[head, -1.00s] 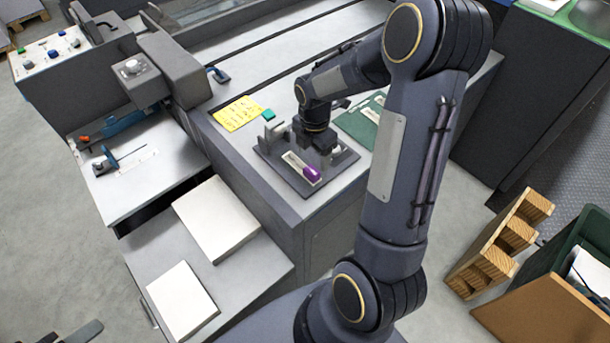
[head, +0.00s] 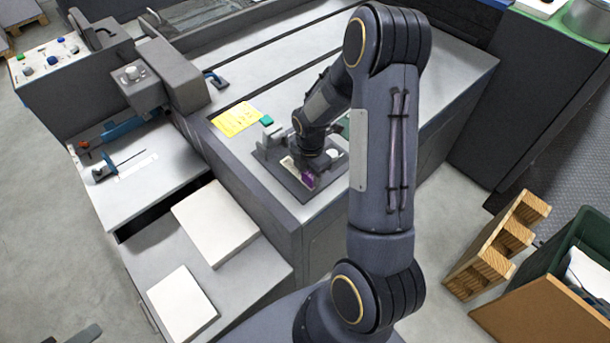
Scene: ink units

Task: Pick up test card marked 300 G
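My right gripper (head: 312,165) points down at the dark tray (head: 274,172) on the grey machine bed, low over its middle. Its fingers are hidden by its own body and the wrist, so I cannot tell whether they are open or shut. A pale strip (head: 289,164) and a purple item (head: 308,180) show in the tray just beside the gripper. A green mat (head: 345,124) is mostly hidden behind my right arm. No marking 300 G can be read, so I cannot tell which item is the test card. My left gripper is out of view.
Two white paper stacks, one larger (head: 214,222) and one smaller (head: 182,302), lie on the lower left shelf. A wooden pallet (head: 497,245) stands on the floor at right.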

